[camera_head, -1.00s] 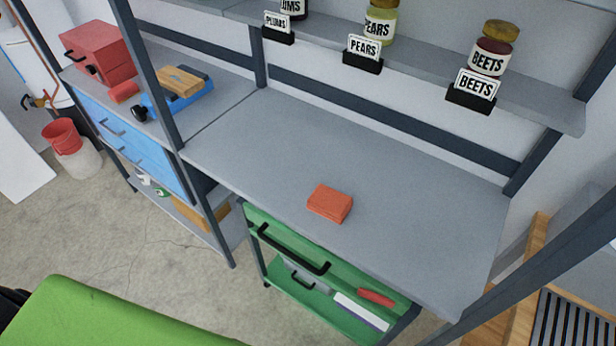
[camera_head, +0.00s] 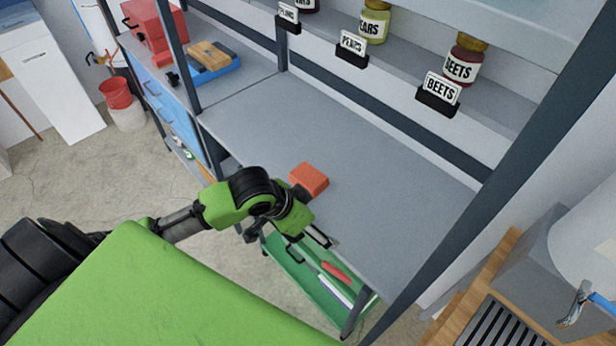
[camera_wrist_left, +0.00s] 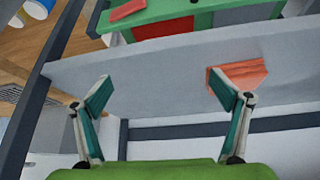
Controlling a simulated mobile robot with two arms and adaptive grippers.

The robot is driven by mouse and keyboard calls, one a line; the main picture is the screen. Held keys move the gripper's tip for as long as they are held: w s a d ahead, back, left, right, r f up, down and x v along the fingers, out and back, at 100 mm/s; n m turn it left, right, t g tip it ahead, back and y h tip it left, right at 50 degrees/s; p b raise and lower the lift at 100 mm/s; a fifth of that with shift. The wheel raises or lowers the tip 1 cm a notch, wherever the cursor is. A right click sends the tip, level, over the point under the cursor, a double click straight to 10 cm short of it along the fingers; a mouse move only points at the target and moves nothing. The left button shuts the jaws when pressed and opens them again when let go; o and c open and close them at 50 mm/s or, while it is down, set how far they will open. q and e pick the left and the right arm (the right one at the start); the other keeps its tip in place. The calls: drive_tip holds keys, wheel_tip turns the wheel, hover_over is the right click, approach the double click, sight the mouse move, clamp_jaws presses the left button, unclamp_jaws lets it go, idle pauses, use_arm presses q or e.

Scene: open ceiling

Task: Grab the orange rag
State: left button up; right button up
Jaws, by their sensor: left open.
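The orange rag (camera_head: 309,179) is a small folded block lying on the grey worktop (camera_head: 375,180), near its front edge. My left gripper (camera_head: 290,238) is at the front edge of the worktop, nearer to me than the rag. In the left wrist view my left gripper (camera_wrist_left: 160,88) is open, its two fingers wide apart with nothing between them. The rag also shows there (camera_wrist_left: 240,76), behind and beside the right-hand finger, partly covered by it. I cannot tell whether that finger touches it. My right gripper is not in view.
Jars and label stands, including the beets label (camera_head: 438,92), are on the shelf above. A green cart (camera_head: 300,272) stands under the worktop's front edge. A dark post (camera_head: 465,170) rises at the right. The worktop around the rag is clear.

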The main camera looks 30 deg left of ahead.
use_arm(q)
drive_tip(key=a+r, duration=0.1)
drive_tip(key=w+r, duration=0.1)
drive_tip(key=r, duration=0.1)
drive_tip(key=shift+w+a, duration=0.2)
drive_tip(key=shift+a, duration=0.15)
drive_tip(key=n, duration=0.2)
approach(308, 176)
wheel_tip(308, 176, up, 3)
drive_tip(key=s, duration=0.2)
drive_tip(key=shift+y, duration=0.4)
drive_tip(key=p+x, duration=0.1)
drive_tip(key=x, duration=0.7)
drive_tip(key=shift+w+f+p, duration=0.1)
drive_tip(key=shift+w+p, duration=0.2)
drive_tip(key=shift+w, duration=0.05)
drive_tip(key=shift+w+d+f+p, duration=0.15)
drive_tip(key=shift+w+f+p, duration=0.1)
drive_tip(key=shift+f+p, duration=0.2)
drive_tip(key=p+x, duration=0.1)
drive_tip(key=x, duration=0.3)
drive_tip(key=shift+w+f, duration=0.1)
drive_tip(key=c, duration=1.2)
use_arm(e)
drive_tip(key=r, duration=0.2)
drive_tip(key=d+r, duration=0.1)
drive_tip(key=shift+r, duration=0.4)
